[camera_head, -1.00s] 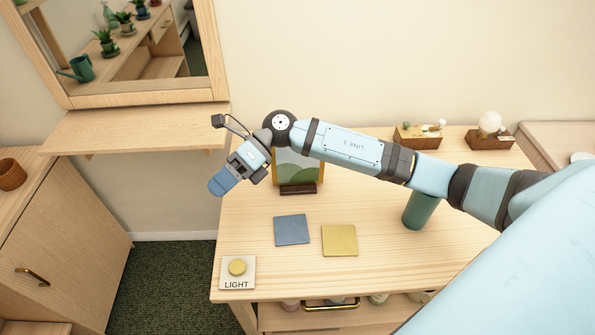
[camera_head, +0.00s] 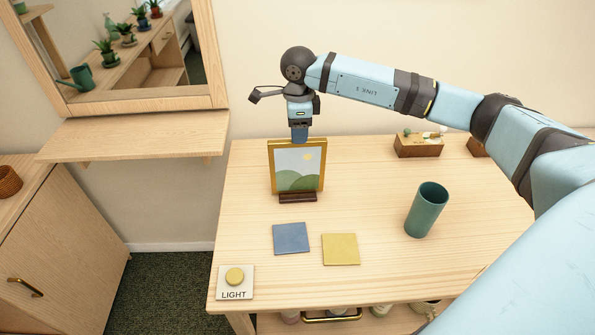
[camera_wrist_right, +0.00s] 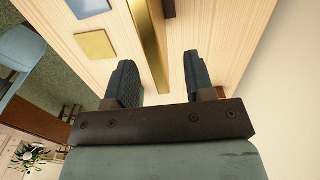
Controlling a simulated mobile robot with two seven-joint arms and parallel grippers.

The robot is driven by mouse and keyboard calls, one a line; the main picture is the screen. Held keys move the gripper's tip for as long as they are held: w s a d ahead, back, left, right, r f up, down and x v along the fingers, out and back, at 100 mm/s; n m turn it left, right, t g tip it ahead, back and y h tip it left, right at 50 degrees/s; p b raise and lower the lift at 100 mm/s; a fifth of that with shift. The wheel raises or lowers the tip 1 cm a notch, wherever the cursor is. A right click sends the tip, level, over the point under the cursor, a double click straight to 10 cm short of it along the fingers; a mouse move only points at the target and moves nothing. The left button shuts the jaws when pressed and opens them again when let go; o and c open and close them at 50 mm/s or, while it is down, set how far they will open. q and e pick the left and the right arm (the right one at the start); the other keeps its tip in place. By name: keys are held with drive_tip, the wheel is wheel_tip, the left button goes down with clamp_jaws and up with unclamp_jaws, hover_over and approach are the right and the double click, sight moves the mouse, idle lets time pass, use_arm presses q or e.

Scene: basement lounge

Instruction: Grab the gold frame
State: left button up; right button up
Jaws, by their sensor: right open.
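The gold frame (camera_head: 271,170) stands upright in a dark wooden base on the table and holds a picture of green hills and a yellow sun. My right gripper (camera_head: 300,138) points down at the frame's top edge. In the right wrist view, the gold edge (camera_wrist_right: 147,38) runs between the two fingers of my open right gripper (camera_wrist_right: 160,72), with a gap on each side. Whether the fingertips reach below the top edge is hard to tell. My left gripper is out of view.
On the table are a blue square (camera_head: 291,238), a yellow square (camera_head: 341,249), a teal cup (camera_head: 426,211), a LIGHT button (camera_head: 235,276) and a wooden box (camera_head: 418,147). A mirror (camera_head: 130,45) and shelf (camera_head: 140,137) are at left.

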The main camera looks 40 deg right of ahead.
sight(297, 149)
wheel_tip(297, 149, down, 6)
drive_tip(key=p, duration=0.1)
drive_tip(key=shift+s+a+f, duration=0.15)
drive_tip(key=shift+s+a, duration=0.05)
drive_tip(key=shift+a, duration=0.1)
clamp_jaws()
